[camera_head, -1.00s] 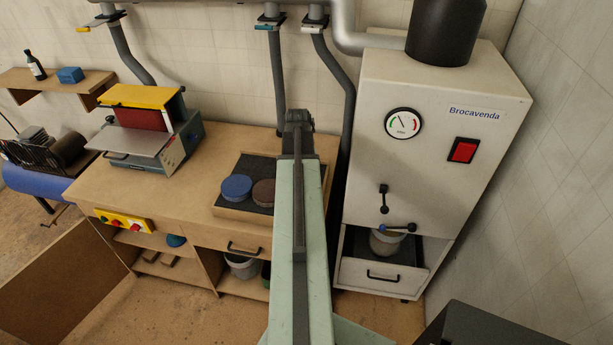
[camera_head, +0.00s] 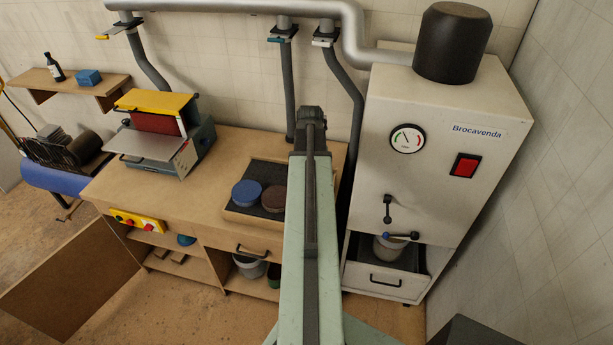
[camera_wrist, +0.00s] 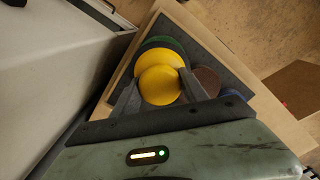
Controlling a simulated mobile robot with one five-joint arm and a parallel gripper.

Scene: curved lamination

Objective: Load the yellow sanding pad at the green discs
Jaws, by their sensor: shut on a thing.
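The yellow sanding pad (camera_wrist: 158,62) is between my gripper's fingers (camera_wrist: 160,82) in the wrist view. A smaller round yellow face shows in front of a wider yellow round. A green disc (camera_wrist: 165,42) shows as a rim just beyond the yellow, in the dark-lined tray (camera_wrist: 222,50). I cannot tell whether the yellow pad touches the green. In the head view my arm hides my gripper, the yellow pad and the green discs.
A brown disc (camera_wrist: 207,80) and a blue disc (camera_wrist: 231,93) sit right of the fingers in the tray. The bench (camera_head: 190,195) holds a sander (camera_head: 160,135) at left. A white cabinet (camera_head: 432,170) stands close to the tray's right.

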